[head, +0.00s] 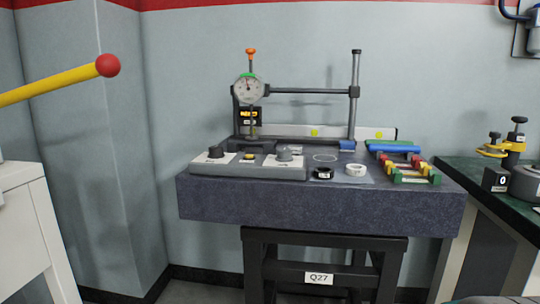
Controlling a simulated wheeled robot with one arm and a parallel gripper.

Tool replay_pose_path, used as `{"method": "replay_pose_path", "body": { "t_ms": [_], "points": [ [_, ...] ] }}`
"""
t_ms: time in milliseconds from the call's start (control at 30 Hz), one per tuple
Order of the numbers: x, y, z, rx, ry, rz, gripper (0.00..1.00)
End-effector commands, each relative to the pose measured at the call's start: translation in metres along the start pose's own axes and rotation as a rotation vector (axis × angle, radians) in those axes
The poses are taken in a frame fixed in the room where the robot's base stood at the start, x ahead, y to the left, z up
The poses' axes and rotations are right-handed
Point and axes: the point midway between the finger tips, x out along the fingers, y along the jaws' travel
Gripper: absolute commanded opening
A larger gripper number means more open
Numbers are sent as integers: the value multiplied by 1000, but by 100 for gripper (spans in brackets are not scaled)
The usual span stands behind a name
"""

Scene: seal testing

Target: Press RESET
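A grey control box (240,172) sits at the front left of a dark granite table. On it are a dark knob (215,152) at the left, a small yellow piece (249,157) in the middle and a grey knob (284,154) at the right. Each has a small label, but the print is too small to read, so I cannot tell which is RESET. My gripper is not in view.
The granite table (320,208) also holds a black ring (323,173), a white ring (356,170), a coloured rack (408,170) and blue blocks (392,149). A yellow rod with a red ball (107,66) juts in at left above a white cabinet (28,235). A green-topped bench (470,175) stands right.

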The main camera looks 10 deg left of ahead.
Motion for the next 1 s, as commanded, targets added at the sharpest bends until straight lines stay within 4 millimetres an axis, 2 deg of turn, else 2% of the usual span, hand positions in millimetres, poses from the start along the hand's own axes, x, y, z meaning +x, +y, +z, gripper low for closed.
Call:
{"method": "replay_pose_path", "body": {
  "t_ms": [33, 267, 1000],
  "points": [
    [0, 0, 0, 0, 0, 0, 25],
    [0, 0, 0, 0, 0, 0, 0],
    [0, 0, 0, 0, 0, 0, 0]
  ]
}}
